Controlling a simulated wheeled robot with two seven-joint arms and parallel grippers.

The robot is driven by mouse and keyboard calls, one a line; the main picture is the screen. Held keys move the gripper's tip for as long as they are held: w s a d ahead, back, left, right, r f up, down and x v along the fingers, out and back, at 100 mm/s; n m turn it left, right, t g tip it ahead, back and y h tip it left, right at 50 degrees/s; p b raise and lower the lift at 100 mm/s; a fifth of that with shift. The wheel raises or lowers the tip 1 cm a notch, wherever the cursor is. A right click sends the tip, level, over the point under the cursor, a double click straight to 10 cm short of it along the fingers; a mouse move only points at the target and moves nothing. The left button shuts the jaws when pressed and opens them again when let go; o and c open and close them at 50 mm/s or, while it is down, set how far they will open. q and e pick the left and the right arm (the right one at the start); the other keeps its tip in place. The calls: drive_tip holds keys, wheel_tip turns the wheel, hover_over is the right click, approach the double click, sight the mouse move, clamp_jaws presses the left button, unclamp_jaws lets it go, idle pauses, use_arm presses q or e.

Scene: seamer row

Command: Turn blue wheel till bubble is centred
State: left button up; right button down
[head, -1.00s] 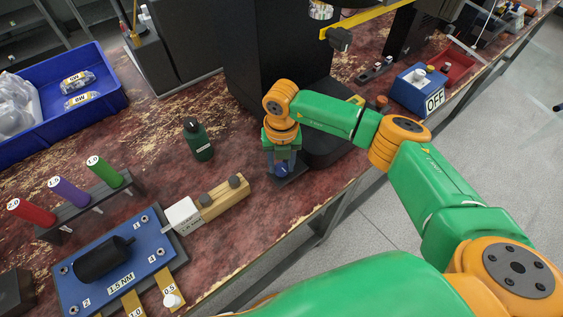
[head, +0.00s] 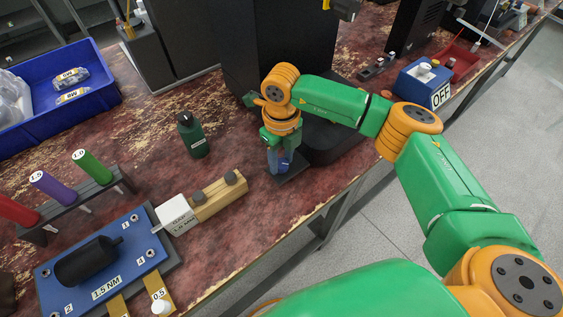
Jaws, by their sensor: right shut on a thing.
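The blue wheel (head: 284,165) sits low on a dark flat base plate (head: 291,178) near the table's front edge, at the foot of a tall black machine. My right gripper (head: 280,158) points down over the wheel and is shut on it, hiding most of it. Only small blue patches show between and below the fingers. I cannot make out a bubble or its vial in this view. My left gripper is not in view.
A dark green bottle (head: 192,136) stands left of the gripper. A wooden block with a white end piece (head: 176,214) lies nearer. A blue torque board (head: 138,240), tool rack (head: 98,194) and blue bin (head: 60,118) fill the left. An OFF-marked box (head: 421,86) stands right.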

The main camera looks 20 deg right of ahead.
sight(281, 163)
drive_tip(key=n+b, duration=0.3)
drive_tip(key=n, duration=0.3)
drive_tip(key=shift+f, duration=0.1)
drive_tip(key=n+b, duration=0.1)
drive_tip(key=n, duration=0.4)
drive_tip(key=shift+n+b, duration=0.35)
drive_tip(key=shift+n, duration=0.05)
idle(0.3)
drive_tip(key=shift+c, duration=2.1)
unclamp_jaws()
wheel_tip(281, 163, up, 7)
drive_tip(key=shift+a+r, duration=0.1)
drive_tip(key=shift+r, duration=0.1)
drive_tip(key=shift+f, duration=0.1)
